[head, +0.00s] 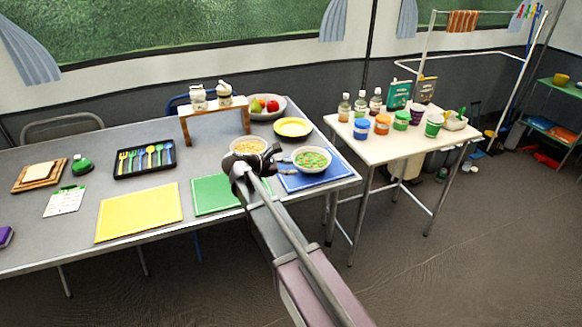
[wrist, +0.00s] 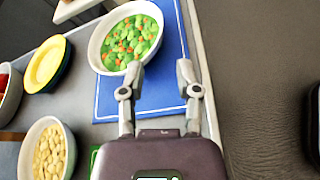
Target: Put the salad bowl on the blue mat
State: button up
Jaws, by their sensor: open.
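The salad bowl (head: 311,160) is white with green salad and orange bits, and it rests upright on the blue mat (head: 338,172) near the right end of the long table. In the wrist view the salad bowl (wrist: 126,38) sits over the left part of the blue mat (wrist: 172,88). My gripper (head: 243,166) is by the near left side of the bowl in the head view. In the wrist view my gripper (wrist: 158,75) is open, with nothing between its fingers, and the bowl lies just beyond the left fingertip. I cannot tell whether they touch.
A bowl of pale food (head: 247,146) stands left of the salad bowl, and a yellow bowl (head: 293,127) is behind it. A green mat (head: 212,194) and a yellow mat (head: 139,211) lie to the left. A side table (head: 386,150) with jars and cups stands right.

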jog(key=shift+s+d+f, duration=0.2)
jog(key=shift+s+d, duration=0.05)
jog(key=shift+d, duration=0.1)
jog(key=s+d+f+m+g+y, duration=0.2)
jog(key=s+d+f+m+y, duration=0.1)
jog(key=s+m, duration=0.3)
jog(key=s+d+f+m+g+y, duration=0.1)
jog(key=s+d+f+m+y, duration=0.3)
jog(key=s, duration=0.4)
jog(key=s+d+f+m+g+y, duration=0.2)
jog(key=s+d+f+m+y, duration=0.2)
jog(key=s+m, duration=0.4)
jog(key=shift+d+f+m+g+y, duration=0.15)
jog(key=shift+d+m+g+y, duration=0.2)
jog(key=shift+d+y, duration=0.3)
jog(key=shift+a, duration=0.15)
